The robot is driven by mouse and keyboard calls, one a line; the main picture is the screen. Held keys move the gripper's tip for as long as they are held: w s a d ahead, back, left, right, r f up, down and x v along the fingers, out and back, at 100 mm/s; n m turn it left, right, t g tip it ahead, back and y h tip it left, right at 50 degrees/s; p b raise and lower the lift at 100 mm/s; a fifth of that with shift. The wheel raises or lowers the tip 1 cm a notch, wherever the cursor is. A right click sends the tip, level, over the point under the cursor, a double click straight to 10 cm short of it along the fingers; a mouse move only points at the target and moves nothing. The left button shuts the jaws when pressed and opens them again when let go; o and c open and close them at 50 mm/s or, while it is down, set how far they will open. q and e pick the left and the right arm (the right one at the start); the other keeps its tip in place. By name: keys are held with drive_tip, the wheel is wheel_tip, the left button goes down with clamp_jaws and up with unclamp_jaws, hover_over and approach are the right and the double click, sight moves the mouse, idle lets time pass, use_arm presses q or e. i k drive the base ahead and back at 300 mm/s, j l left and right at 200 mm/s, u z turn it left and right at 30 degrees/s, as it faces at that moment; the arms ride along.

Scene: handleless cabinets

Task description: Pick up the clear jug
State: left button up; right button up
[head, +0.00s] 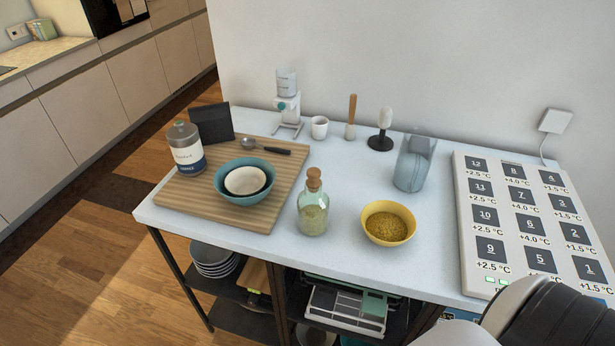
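The clear jug (412,163) stands upright on the white tabletop, right of the middle and towards the back. It is see-through with a bluish tint, and I cannot make out a handle. Nothing touches it. A part of my own arm shows at the bottom right corner, well apart from the jug. Neither of my grippers shows in the head view.
A yellow bowl (388,223) of grains and a corked bottle (313,205) stand in front of the jug. A black-based tool (381,130) stands left of it. A numbered panel (520,222) lies to the right.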

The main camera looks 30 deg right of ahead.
sight(414, 160)
drive_tip(key=z, duration=1.75)
drive_tip(key=i+l+u, duration=0.1)
drive_tip(key=l+u, duration=0.75)
drive_tip(key=l, duration=0.15)
